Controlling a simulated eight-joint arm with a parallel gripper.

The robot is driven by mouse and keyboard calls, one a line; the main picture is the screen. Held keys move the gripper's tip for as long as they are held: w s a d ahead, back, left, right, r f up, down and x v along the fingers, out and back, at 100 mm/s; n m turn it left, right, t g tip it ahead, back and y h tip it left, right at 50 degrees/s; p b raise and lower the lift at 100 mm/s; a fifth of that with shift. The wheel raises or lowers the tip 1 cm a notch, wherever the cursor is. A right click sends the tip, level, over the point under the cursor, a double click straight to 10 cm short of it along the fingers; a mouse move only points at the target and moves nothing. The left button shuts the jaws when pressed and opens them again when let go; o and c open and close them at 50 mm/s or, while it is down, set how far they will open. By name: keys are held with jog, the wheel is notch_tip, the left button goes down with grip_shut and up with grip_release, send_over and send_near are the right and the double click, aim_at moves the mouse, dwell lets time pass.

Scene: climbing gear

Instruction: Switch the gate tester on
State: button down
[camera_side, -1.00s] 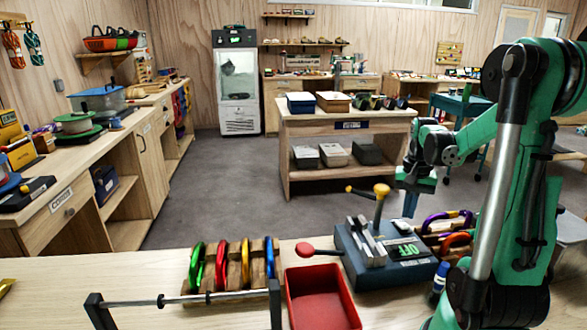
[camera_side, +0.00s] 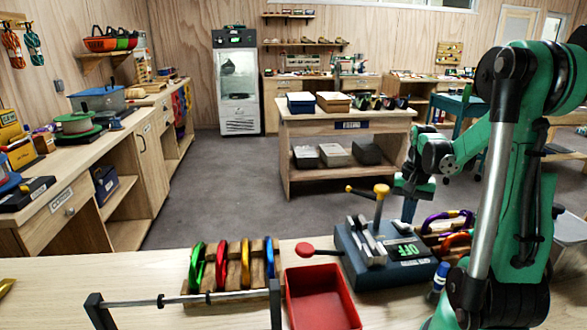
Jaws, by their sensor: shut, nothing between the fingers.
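The gate tester (camera_side: 390,270) is a dark blue-grey box on the bench, right of centre. Its display (camera_side: 405,251) reads OFF in green. Metal jaws (camera_side: 366,241) sit on its top. A yellow-knobbed lever (camera_side: 380,200) stands up at its back, and a red-knobbed lever (camera_side: 310,249) sticks out at its left. My gripper (camera_side: 408,212) is shut and empty, pointing down just behind and to the right of the yellow knob. Whether its fingertips touch the tester is hard to tell.
A red tray (camera_side: 320,297) stands left of the tester. A wooden rack (camera_side: 232,270) holds several coloured carabiners, with a metal rail (camera_side: 185,299) in front. More carabiners (camera_side: 450,228) and a blue marker-like tube (camera_side: 439,277) lie at the tester's right.

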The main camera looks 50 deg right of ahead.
jog(key=shift+f, duration=0.5)
jog(key=shift+r, duration=3.5)
